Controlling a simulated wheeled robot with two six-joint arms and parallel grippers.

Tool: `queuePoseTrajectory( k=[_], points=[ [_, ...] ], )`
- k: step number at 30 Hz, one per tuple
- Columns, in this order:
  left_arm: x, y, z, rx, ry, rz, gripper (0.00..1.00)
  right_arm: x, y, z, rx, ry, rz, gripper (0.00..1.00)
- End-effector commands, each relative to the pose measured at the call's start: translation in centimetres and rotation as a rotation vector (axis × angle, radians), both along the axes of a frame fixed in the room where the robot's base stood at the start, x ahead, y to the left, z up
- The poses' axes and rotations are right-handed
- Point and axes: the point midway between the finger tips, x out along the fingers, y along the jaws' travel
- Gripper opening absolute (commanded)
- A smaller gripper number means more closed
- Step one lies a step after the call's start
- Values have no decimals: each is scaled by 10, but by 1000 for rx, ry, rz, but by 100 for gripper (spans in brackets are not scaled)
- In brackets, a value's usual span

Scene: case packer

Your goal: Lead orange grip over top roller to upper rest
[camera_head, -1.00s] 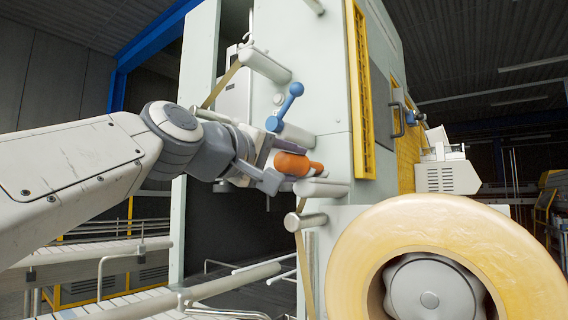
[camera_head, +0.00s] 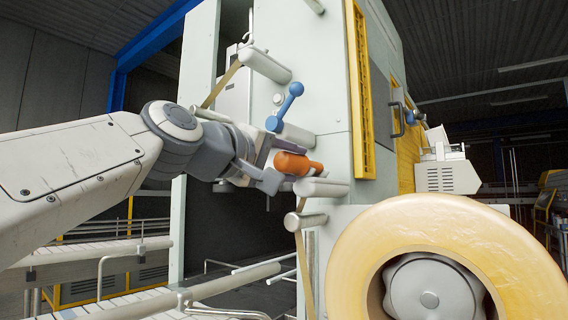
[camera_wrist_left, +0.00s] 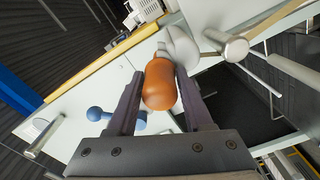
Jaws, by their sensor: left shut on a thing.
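The orange grip (camera_head: 293,163) is in front of the machine's pale panel, below the blue-knobbed lever (camera_head: 285,108). My left gripper (camera_head: 279,172) is shut on it. In the left wrist view the orange grip (camera_wrist_left: 160,88) lies between the two dark fingers, with a pale rounded roller end (camera_wrist_left: 178,48) just beyond it. The top roller (camera_head: 265,66) sticks out of the panel higher up, with a tan strip (camera_head: 222,86) slanting down-left from it. I cannot tell which part is the upper rest. My right gripper is out of view.
More pale rollers stick out close to the grip, one just below it (camera_head: 322,188) and a metal-ended one (camera_head: 305,221) lower. A large yellowish film roll (camera_head: 352,262) fills the lower right. A conveyor (camera_head: 90,254) lies at lower left. Open air lies left of the panel.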

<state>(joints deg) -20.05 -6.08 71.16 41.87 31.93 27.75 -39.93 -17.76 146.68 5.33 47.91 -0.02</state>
Motion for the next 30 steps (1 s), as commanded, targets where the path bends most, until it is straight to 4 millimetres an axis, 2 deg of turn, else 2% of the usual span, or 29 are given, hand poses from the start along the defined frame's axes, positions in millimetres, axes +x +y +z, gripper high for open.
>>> queuePoseTrajectory(
  k=[17,30],
  points=[
    [0,0,0,1,1,0,0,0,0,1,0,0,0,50],
    [0,0,13,0,0,0,0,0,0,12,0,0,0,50]
  ],
)
